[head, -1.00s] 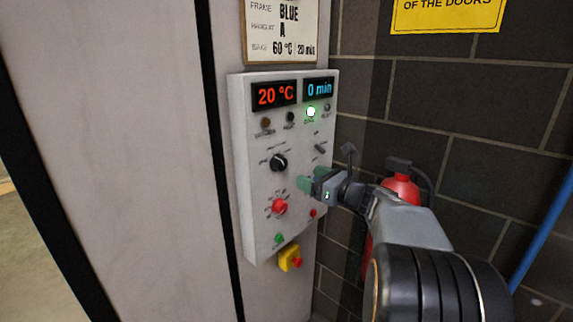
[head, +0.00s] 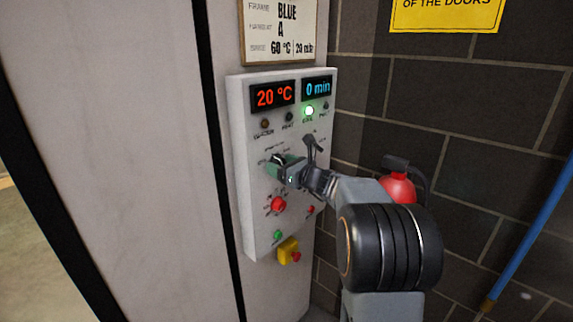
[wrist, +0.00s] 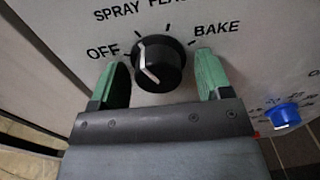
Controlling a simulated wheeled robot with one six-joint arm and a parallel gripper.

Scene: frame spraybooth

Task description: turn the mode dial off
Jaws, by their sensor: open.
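The mode dial (wrist: 158,62) is a black round knob with a white pointer line, in the middle of the wrist view. Labels OFF, SPRAY, a partly cut-off word and BAKE curve around it. The white line lies on the knob's left side, towards OFF and SPRAY; I cannot tell exactly which mark it meets. My gripper (wrist: 162,78) is open, with one green finger left of the dial and one right of it, a gap showing on both sides. In the head view my gripper (head: 276,168) is at the panel and partly hides the dial.
The white control panel (head: 252,225) carries displays of 20 °C and 0 min, and a lit green lamp (head: 309,111). A red knob (head: 278,204) sits below the dial. A blue knob (wrist: 281,117) is right of my gripper. A fire extinguisher (head: 398,187) stands behind my arm.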

